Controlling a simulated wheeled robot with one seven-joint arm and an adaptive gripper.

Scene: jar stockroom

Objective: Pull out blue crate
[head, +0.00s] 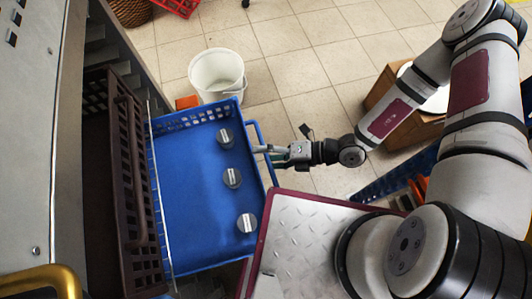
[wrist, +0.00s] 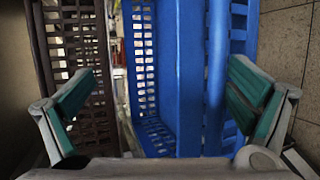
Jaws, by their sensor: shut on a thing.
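The blue crate (head: 183,205) lies in the left half of the head view, in front of the shelf unit, its left side near a thin wire rail. Three jars with silver lids stand in it: a far one (head: 225,137), a middle one (head: 232,178) and a near one (head: 246,223). My gripper (head: 262,150) is at the crate's right side and shut on its blue handle bar (head: 266,172). The exact contact is too small to make out. In the wrist view the crate's slotted wall (wrist: 143,60) shows between my teal-padded fingers.
A dark brown crate (head: 125,180) sits on the shelf left of the blue crate. A white bucket (head: 217,75) stands on the tiled floor just beyond the blue crate. A cardboard box (head: 385,100) is further right. Open floor lies between them.

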